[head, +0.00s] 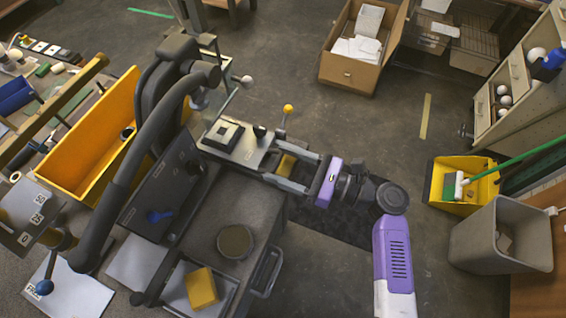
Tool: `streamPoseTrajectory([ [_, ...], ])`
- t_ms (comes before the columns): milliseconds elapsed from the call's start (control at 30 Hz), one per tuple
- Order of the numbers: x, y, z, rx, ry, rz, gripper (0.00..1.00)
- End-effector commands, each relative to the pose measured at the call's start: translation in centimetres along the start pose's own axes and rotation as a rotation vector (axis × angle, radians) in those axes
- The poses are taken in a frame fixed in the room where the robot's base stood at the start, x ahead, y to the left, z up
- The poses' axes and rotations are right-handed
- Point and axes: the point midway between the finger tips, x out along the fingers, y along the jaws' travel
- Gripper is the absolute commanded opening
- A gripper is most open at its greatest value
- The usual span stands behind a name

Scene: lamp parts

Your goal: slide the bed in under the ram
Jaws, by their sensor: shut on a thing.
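The bed (240,150) is a light metal plate sticking out on the right side of a dark press (165,85). A block with a dark square top (222,133) and a small dark piece sit on it. The ram is not clearly seen; the press's dark head and curved arm hide the space beneath.
A yellow-knobbed lever (288,109) stands just behind the bed. A yellow bin (95,130) lies left of the press. A grey bench top (235,205) with a round dark disc (235,241) and yellow block (201,287) is in front.

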Motion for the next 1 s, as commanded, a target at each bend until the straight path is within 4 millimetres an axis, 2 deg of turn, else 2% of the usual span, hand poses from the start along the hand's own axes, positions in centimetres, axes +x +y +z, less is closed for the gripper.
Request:
streamPoseTrajectory([
  [167, 0.7, 0.3, 0.1, 0.001, -0.001, 0.011, 0.0],
  [300, 3.0, 0.4, 0.1, 0.002, -0.001, 0.013, 0.0],
  [400, 4.0, 0.4, 0.0, 0.002, 0.0, 0.012, 0.0],
  [700, 4.3, 0.5, 0.0, 0.001, 0.001, 0.015, 0.0],
  [733, 4.4, 0.5, 0.0, 0.001, 0.001, 0.015, 0.69],
  [767, 4.4, 0.5, 0.0, 0.001, 0.001, 0.015, 0.74],
  [1000, 4.2, 0.3, 0.0, 0.0, 0.0, 0.009, 0.74],
])
